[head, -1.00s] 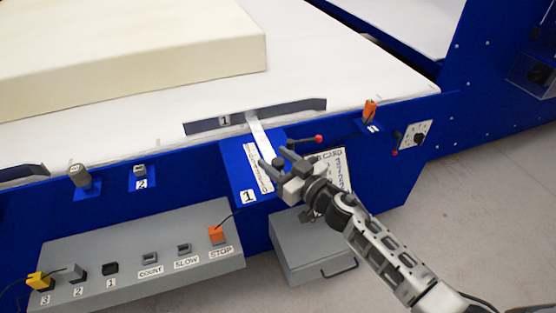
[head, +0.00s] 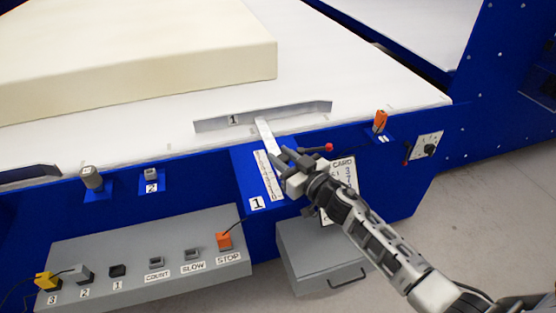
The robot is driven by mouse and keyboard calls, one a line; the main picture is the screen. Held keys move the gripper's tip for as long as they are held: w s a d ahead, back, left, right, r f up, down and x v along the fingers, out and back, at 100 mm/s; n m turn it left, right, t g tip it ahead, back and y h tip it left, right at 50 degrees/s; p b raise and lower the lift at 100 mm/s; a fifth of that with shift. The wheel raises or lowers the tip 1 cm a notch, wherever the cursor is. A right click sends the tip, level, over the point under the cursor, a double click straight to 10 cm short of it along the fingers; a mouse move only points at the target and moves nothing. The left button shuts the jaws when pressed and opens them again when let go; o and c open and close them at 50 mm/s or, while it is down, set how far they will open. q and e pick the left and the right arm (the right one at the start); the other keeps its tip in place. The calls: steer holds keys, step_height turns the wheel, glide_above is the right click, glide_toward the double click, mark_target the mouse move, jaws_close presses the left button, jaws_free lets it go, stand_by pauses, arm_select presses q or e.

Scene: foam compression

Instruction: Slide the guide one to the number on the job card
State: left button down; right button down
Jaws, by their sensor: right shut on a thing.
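Guide one (head: 290,113) is a long grey plate marked 1, lying on the white bed near its front edge. Its pale bar (head: 264,130) runs forward over a blue bracket marked 1, beside a white scale (head: 269,176). My right gripper (head: 281,160) is shut on the front end of this bar, and its fingers hide that end. The scale's marks are too small to read. The job card (head: 344,178) hangs on the blue front, right of the bracket. My left gripper is not in view.
A lever with a red knob (head: 328,147) stands just right of my right gripper. A big cream foam block (head: 130,75) lies behind the guide. A grey button panel (head: 150,257) juts out at lower left, and a grey drawer box (head: 320,258) is below.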

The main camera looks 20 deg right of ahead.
steer(key=c, duration=1.1)
jaws_free()
steer(key=shift+c, duration=0.2)
steer(key=v, duration=1.6)
steer(key=shift+r, duration=0.1)
steer(key=s+a+f+m+g+h, duration=0.1)
steer(key=s+a+f+g+h, duration=0.2)
steer(key=s+a+f+g, duration=0.3)
steer(key=s+a+f, duration=0.4)
steer(key=s+a, duration=0.1)
steer(key=s, duration=0.1)
steer(key=shift+a+f+g, duration=0.3)
steer(key=shift+a, duration=0.05)
